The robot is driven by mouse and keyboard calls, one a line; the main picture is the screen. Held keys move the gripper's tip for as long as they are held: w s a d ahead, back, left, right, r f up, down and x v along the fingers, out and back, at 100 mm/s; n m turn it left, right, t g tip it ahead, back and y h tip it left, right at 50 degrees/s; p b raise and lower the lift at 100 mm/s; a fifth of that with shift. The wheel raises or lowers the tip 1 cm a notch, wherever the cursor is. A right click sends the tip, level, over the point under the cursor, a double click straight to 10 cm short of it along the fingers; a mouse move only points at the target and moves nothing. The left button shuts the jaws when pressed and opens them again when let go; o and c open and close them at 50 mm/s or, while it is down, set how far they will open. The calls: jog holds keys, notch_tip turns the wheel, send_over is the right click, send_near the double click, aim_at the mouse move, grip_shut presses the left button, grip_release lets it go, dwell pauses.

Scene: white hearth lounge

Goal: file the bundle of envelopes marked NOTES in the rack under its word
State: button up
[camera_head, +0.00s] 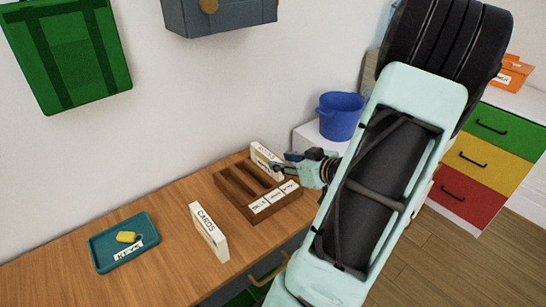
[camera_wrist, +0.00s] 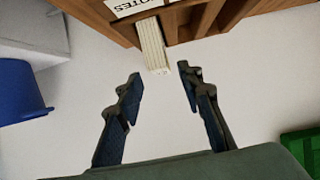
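A cream bundle of envelopes (camera_head: 266,161) stands at the right end of the wooden rack (camera_head: 232,199), along its slots. Print on its face is too small to read in the head view. Its layered edge (camera_wrist: 152,46) shows in the wrist view, beside a white face ending in "OTES". I cannot tell how deep it sits. The rack carries three white word labels (camera_head: 274,197) in front; their words are hard to read. My gripper (camera_head: 291,162) is just right of the bundle. In the wrist view its fingers (camera_wrist: 160,79) are spread, with the bundle's edge just beyond the tips.
A bundle marked CARDS (camera_head: 209,234) stands on the wooden table (camera_head: 165,212) before the rack. A teal tray (camera_head: 105,251) with a yellow object (camera_head: 126,237) lies at left. A blue bucket (camera_head: 340,116) is behind my arm. Coloured drawers (camera_head: 490,157) stand at right.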

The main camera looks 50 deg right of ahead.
jog(key=shift+v, duration=1.55)
